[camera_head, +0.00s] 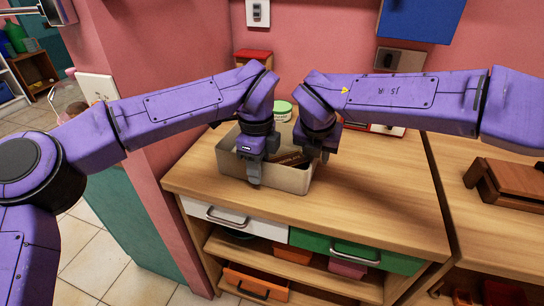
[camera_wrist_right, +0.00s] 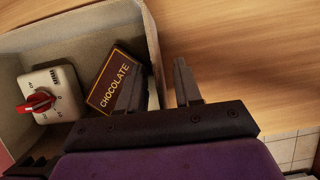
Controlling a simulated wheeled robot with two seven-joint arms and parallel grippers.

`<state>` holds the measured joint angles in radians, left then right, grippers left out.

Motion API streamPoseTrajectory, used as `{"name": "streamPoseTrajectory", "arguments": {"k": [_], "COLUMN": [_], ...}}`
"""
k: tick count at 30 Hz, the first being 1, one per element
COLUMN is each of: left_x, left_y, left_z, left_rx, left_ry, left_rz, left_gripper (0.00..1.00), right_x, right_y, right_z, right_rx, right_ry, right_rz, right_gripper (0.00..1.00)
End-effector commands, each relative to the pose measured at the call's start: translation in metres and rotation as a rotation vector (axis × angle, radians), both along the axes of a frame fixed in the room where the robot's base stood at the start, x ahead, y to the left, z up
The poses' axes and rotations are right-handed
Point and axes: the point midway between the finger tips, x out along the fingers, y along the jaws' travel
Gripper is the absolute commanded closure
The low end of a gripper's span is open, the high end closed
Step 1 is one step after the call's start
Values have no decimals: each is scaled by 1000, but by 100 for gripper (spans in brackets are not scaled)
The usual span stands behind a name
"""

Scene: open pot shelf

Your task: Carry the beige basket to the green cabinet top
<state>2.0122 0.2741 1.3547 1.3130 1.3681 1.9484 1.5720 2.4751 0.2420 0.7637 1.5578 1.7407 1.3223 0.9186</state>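The beige basket (camera_head: 285,178) stands on the wooden top (camera_head: 375,190) of a unit with a green drawer front (camera_head: 340,250). A chocolate box (camera_wrist_right: 115,78) and a white timer with a red knob (camera_wrist_right: 52,95) lie inside it. My left gripper (camera_head: 254,172) is at the basket's front wall, with a fingertip outside; its opening is hidden. My right gripper (camera_head: 323,150) is at the basket's right side. In the right wrist view my right gripper (camera_wrist_right: 160,88) is open, one finger inside the basket and one outside, with the wall between them.
A green-lidded tub (camera_head: 281,108) shows behind my arms, in or behind the basket; I cannot tell which. A brown wooden box (camera_head: 505,185) sits on the surface at right. The wooden top right of the basket is clear. Pink walls stand behind and left.

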Motion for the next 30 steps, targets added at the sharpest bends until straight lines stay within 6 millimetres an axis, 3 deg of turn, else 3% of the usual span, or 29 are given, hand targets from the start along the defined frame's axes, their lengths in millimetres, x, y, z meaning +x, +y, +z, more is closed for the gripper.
{"name": "streamPoseTrajectory", "arguments": {"k": [10, 11, 13, 14, 25, 30], "left_x": [0, 0, 0, 0, 0, 0], "left_y": [0, 0, 0, 0, 0, 0], "left_z": [-5, -5, -5, -5, -2, 14], "left_rx": [0, 0, 0, 0, 0, 0], "left_ry": [0, 0, 0, 0, -1, -1], "left_rz": [1, 1, 1, 1, 1, 1], "left_gripper": [66, 72, 95, 100, 100, 100], "right_x": [2, 2, 2, 2, 2, 2], "right_y": [0, 0, 0, 0, -1, -1], "right_z": [-4, -4, -4, -4, -1, 15], "right_rx": [0, 0, 0, 0, 1, 1], "right_ry": [-1, -1, -1, -1, -3, -3], "right_rz": [1, 1, 1, 1, 1, 1], "right_gripper": [66, 72, 95, 100, 100, 100]}}
